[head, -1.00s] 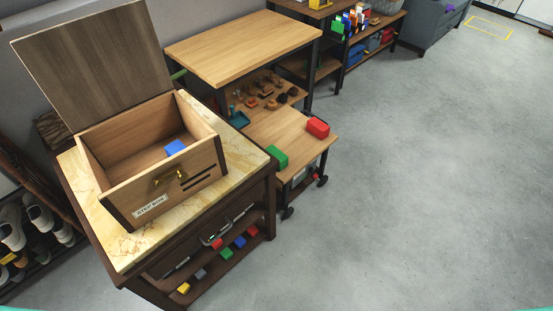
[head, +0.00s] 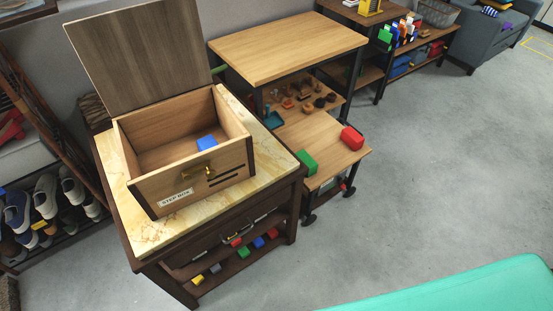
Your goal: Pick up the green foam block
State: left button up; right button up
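A green block (head: 306,163) sits on the lower wooden top of a cart, at its left front edge. A smaller green block (head: 243,251) lies on the shelf under the marble-topped cabinet, in a row with other coloured blocks. I cannot tell from their looks which one is foam. Neither of my grippers shows in the head view.
The marble-topped cabinet (head: 150,234) carries an open wooden box (head: 150,187) with a blue block (head: 206,143) inside. A red block (head: 352,138) sits on the cart's lower top (head: 330,155). A shoe rack stands at left. The grey floor (head: 430,190) is clear at right.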

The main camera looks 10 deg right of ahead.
aim_at(302, 154)
jog(key=i+l+u, duration=0.2)
jog(key=l, duration=0.25)
jog(key=i+l+u, duration=0.2)
jog(key=l, duration=0.3)
jog(key=l+u, duration=0.2)
jog(key=l, duration=0.3)
jog(key=i+l+u, duration=0.2)
jog(key=l, duration=0.3)
jog(key=k, duration=0.1)
